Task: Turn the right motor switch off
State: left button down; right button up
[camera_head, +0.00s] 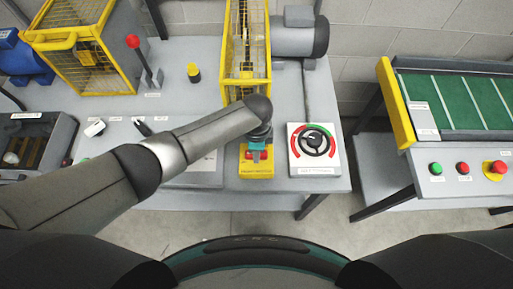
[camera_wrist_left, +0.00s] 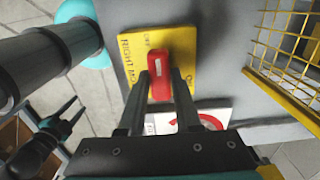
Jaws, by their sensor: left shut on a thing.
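The right motor switch is a yellow plate (camera_head: 257,171) at the front of the grey bench, with a red handle (camera_wrist_left: 159,76) in its middle. In the left wrist view the yellow plate (camera_wrist_left: 130,62) carries black lettering, partly covered. My left gripper (camera_wrist_left: 160,88) is shut on the red handle, one dark finger on each side. In the head view my left gripper (camera_head: 258,143) comes down over the plate and hides part of it. My right gripper (camera_wrist_left: 74,112) shows small at the left of the wrist view, fingers apart and empty, away from the switch.
A white panel with a round dial (camera_head: 314,148) lies just right of the switch. A yellow mesh guard (camera_head: 232,60) stands behind it. A red-knobbed lever (camera_head: 134,42) is to the left. A green conveyor (camera_head: 468,104) with push buttons stands at the right, across a gap.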

dwell(0.5)
pick_arm(q)
jog(key=c, duration=0.6)
grip_release()
jog(key=shift+r, duration=0.1)
notch_tip(320, 180, up, 15)
jog(key=p, duration=0.2)
jog(key=shift+p, duration=0.3)
